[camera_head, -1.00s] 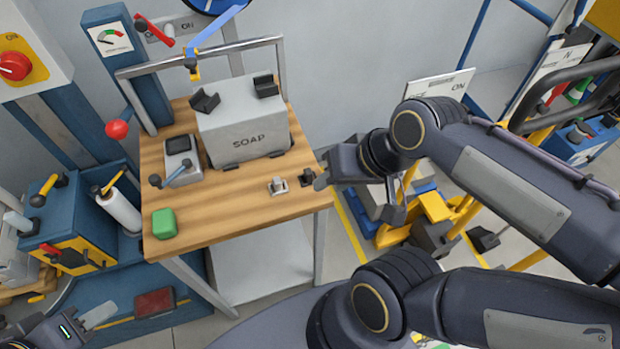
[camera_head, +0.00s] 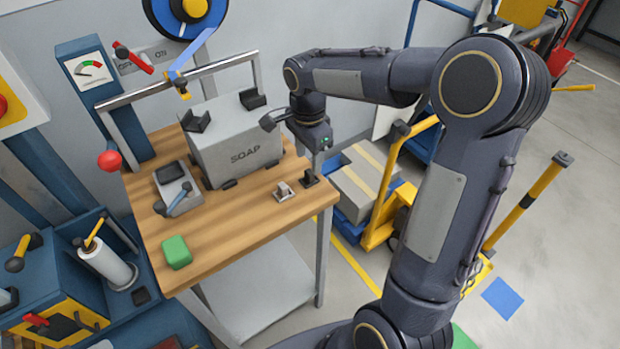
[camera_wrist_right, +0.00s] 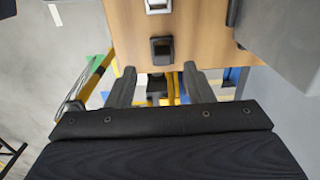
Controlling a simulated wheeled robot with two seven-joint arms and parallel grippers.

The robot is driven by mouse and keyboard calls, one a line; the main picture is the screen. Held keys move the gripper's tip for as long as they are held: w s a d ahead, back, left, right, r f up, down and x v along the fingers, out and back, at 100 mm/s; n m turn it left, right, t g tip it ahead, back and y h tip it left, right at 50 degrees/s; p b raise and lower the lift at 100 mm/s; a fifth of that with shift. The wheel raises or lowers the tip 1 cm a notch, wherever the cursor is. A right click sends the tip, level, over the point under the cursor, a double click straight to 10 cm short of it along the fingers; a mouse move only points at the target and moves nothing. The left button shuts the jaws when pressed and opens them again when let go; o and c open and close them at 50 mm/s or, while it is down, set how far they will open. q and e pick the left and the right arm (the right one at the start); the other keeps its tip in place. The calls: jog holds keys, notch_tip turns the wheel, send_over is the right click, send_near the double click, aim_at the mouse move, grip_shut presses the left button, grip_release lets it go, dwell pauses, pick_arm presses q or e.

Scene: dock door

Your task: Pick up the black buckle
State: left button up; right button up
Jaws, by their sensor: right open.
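The black buckle (camera_head: 309,178) lies near the right edge of the wooden bench top (camera_head: 225,220). A silver-grey buckle (camera_head: 285,191) lies beside it, to its left. My right gripper (camera_head: 294,143) is above the bench's right side, open and empty, higher than the buckle. In the right wrist view the black buckle (camera_wrist_right: 161,50) shows just beyond the gap between the two open fingertips (camera_wrist_right: 160,73), apart from them. The silver-grey buckle (camera_wrist_right: 158,5) is cut off at the top edge. My left gripper is out of view.
A grey SOAP box (camera_head: 235,150) stands close behind the buckles, near my right gripper. A grey device (camera_head: 175,184) with a blue-handled lever and a green block (camera_head: 176,252) are farther left. A metal rail (camera_head: 180,79) spans the back. The bench front is mostly clear.

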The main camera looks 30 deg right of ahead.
aim_at(309, 171)
jog(key=f, duration=0.4)
jog(key=shift+w+d+f, duration=0.15)
jog(key=shift+d+f, duration=0.05)
jog(key=shift+f, duration=0.1)
grip_shut()
jog(key=shift+r, duration=0.2)
